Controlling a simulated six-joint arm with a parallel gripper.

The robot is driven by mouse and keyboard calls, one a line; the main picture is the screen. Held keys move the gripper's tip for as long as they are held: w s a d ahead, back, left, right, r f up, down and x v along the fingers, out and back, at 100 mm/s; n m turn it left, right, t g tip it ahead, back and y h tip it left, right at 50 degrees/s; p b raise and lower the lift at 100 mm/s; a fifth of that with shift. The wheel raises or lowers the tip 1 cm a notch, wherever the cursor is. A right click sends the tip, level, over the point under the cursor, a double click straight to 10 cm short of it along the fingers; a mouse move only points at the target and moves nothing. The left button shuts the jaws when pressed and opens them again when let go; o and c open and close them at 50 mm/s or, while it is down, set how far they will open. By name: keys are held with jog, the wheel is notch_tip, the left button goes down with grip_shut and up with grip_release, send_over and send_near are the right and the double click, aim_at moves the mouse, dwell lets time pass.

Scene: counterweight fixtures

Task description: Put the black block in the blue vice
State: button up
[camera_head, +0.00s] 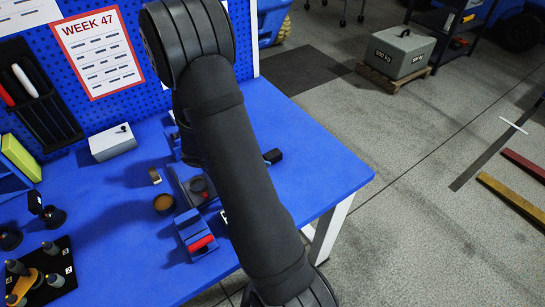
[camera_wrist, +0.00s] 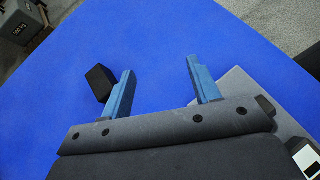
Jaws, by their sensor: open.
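The black block (camera_head: 273,156) lies on the blue bench top, just right of my arm in the head view. In the wrist view the black block (camera_wrist: 100,82) is just outside my left-hand finger, close to it; I cannot tell if they touch. My gripper (camera_wrist: 160,65) is open, with only bare blue bench visible between its two blue fingers. My arm hides the gripper in the head view. A blue vice-like fixture (camera_head: 187,222) stands left of my arm, with a red piece at its front. My arm may hide part of it.
A dark grey fixture (camera_head: 182,187) and a round brown cup (camera_head: 164,204) stand beside the blue fixture. A grey box (camera_head: 112,143) sits farther back near the blue pegboard (camera_head: 150,98). The bench top (camera_head: 318,178) is clear to the right, up to its edge.

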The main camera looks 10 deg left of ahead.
aim_at(274, 153)
jog(key=a+n+t, duration=0.2)
jog(key=a, duration=0.1)
jog(key=w+a+r+n+t, duration=0.1)
jog(key=a+n+t, duration=0.1)
jog(key=a+n+t+y, duration=0.1)
jog(key=a+t, duration=0.1)
jog(key=a, duration=0.1)
jog(key=shift+w+a+r+n, duration=0.15)
jog(key=shift+a+r+n, duration=0.15)
jog(key=shift+n, duration=0.1)
jog(key=shift+w+a, duration=0.1)
jog(key=x, duration=1.7)
jog(key=shift+w, duration=0.1)
jog(key=shift+c, duration=0.5)
jog(key=c, duration=1.1)
jog(key=shift+r, duration=0.2)
